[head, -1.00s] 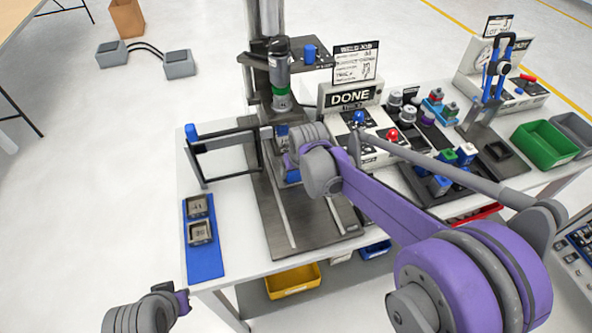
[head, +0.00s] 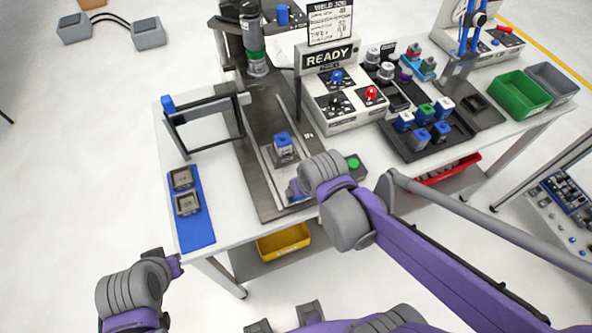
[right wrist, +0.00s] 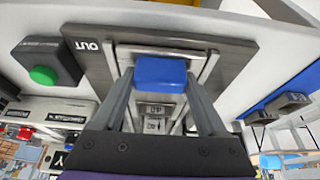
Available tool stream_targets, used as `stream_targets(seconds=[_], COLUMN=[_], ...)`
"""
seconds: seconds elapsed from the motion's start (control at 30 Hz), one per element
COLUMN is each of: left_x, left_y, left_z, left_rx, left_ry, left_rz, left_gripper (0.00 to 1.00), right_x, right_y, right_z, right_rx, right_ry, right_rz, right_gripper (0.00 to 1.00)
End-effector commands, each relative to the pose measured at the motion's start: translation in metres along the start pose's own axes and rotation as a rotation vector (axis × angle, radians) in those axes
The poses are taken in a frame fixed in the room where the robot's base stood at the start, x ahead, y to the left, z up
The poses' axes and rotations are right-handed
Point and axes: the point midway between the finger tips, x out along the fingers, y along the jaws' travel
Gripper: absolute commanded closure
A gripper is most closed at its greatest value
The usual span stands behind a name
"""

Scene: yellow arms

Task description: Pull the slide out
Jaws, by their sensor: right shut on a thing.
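The slide (head: 284,157) is a grey carrier with a blue-topped part (head: 282,141) upright on it. It sits on rails of a dark base plate (head: 240,150), near the front and clear of the weld head (head: 257,58). My right gripper (head: 298,190) is at the front end of the rails. In the right wrist view my right gripper (right wrist: 160,80) has its fingers shut on a blue handle (right wrist: 161,70), beside the plate's "OUT" mark. My left gripper (head: 178,265) is off the table's front left corner, and its fingers are too small to read.
A control box (head: 335,95) with a "READY" sign stands right of the plate. A green button (head: 353,163) is close beside my right gripper. A black frame (head: 205,115) and a blue mat (head: 195,225) with two grey parts are on the left.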

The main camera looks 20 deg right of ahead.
Motion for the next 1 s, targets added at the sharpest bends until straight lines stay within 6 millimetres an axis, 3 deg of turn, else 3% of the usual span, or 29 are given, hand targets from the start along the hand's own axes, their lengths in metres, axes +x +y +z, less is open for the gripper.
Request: stream_targets(seconds=[0.2,0.57,0.6,0.7,1.0], left_x=[-0.0024,-0.0022,-0.0022,-0.0022,-0.0031], left_y=[0.0,0.0,0.0,0.0,0.0], left_z=[-0.0026,-0.0024,-0.0024,-0.0024,-0.0034], left_rx=[0.0,0.0,0.0,0.0,0.0], left_ry=[0.002,0.002,0.002,0.002,0.003], left_rz=[0.0,0.0,0.0,0.0,0.0], left_gripper=[1.0,1.0,1.0,1.0,1.0], right_x=[-0.0047,-0.0046,-0.0046,-0.0045,-0.0072], right_y=[0.0001,0.0001,0.0001,0.0001,0.0001], right_z=[0.0111,0.0135,0.0136,0.013,0.0115], right_rx=[0.0,-0.001,0.0,0.0,0.0], right_ry=[-0.003,-0.006,-0.007,-0.005,-0.002], right_rz=[0.0,0.0,0.0,0.0,0.0], right_gripper=[1.0,1.0,0.18,0.0,0.0])
